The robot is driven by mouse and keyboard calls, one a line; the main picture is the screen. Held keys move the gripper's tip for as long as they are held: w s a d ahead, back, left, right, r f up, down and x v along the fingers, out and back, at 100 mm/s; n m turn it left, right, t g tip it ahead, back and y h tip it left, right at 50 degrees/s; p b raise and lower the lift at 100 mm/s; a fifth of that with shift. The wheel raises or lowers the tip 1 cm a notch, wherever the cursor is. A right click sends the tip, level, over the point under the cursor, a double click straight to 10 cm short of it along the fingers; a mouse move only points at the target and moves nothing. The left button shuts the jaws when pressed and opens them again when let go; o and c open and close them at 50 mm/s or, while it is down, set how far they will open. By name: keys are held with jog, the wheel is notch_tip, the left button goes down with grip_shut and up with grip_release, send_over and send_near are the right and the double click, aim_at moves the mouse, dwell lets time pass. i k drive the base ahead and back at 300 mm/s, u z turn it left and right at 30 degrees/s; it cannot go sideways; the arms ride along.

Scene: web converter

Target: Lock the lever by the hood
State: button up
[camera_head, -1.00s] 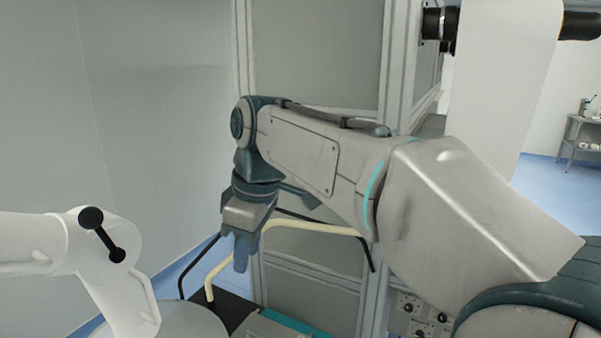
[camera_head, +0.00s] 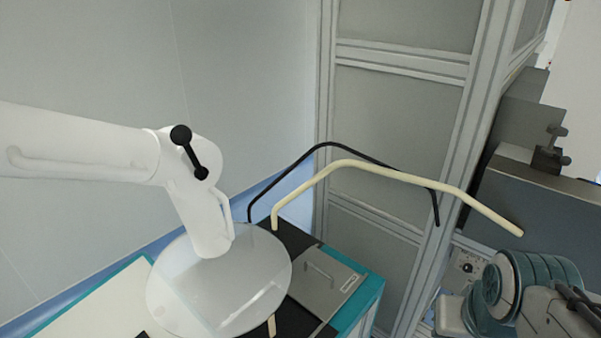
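The lever (camera_head: 190,152) is a short black bar with a round knob at each end. It sits on the joint of the white hood arm at left and slants from upper left to lower right. The hood (camera_head: 192,290) is a clear round disc below the white arm (camera_head: 90,150). My gripper is out of view. Only teal and grey links of my arm show at the lower right, well apart from the lever.
A teal-edged bench (camera_head: 362,300) with a grey metal lid stands under the hood. A cream bent rail (camera_head: 390,172) and a black bent rail (camera_head: 290,168) rise behind it. A framed grey cabinet (camera_head: 390,120) stands at the back. Space around the lever looks clear.

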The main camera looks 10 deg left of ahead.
aim_at(182, 135)
jog(key=u, duration=1.55)
